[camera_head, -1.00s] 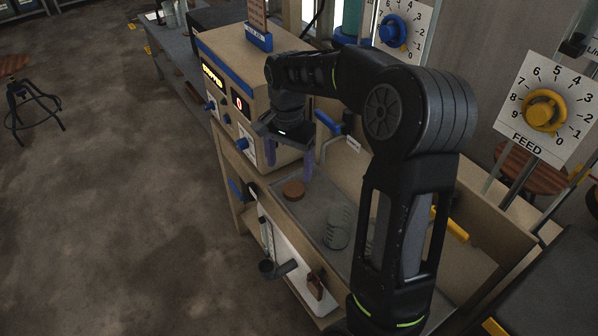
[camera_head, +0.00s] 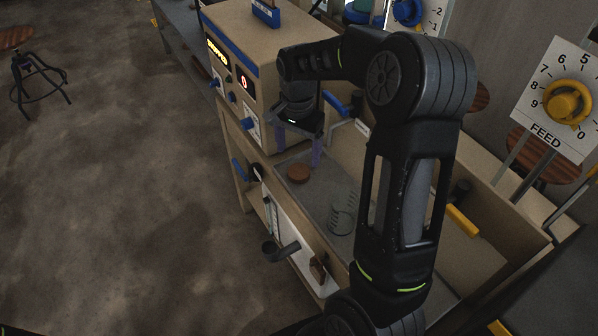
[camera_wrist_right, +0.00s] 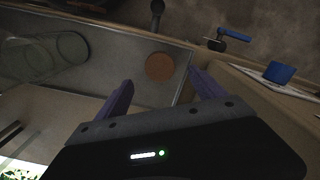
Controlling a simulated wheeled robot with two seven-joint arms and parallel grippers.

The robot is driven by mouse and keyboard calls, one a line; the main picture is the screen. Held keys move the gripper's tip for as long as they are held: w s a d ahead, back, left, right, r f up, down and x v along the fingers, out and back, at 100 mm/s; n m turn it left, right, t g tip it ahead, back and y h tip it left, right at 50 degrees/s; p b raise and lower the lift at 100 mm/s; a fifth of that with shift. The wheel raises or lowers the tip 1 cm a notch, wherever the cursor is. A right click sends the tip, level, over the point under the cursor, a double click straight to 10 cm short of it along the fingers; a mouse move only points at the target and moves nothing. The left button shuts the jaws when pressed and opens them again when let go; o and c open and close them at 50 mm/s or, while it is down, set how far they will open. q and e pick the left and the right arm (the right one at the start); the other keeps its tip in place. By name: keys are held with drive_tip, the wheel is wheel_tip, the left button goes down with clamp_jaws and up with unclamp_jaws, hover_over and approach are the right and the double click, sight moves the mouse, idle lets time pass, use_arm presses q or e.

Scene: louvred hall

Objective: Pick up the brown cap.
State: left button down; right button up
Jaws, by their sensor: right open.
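The brown cap (camera_head: 299,173) is a small round disc lying flat on the grey worktop. In the right wrist view the cap (camera_wrist_right: 159,66) lies just beyond the fingertips, between their lines and apart from both. My right gripper (camera_head: 299,157) points down above the worktop, its purple fingers spread and empty, close to the cap on the side toward the beige machine. In the right wrist view the gripper (camera_wrist_right: 159,84) also shows open. My left gripper is not in view.
A clear glass (camera_head: 342,212) stands near the cap; it also shows in the wrist view (camera_wrist_right: 72,47). A beige machine (camera_head: 262,55) with knobs stands behind the gripper. A yellow handle (camera_head: 462,221) and a FEED dial (camera_head: 568,103) are at right.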

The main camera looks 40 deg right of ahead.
sight(299, 172)
drive_tip(key=shift+f, duration=0.9)
drive_tip(key=shift+f, duration=0.1)
wheel_tip(299, 172, down, 5)
drive_tip(key=shift+c, duration=0.2)
drive_tip(key=c, duration=1.3)
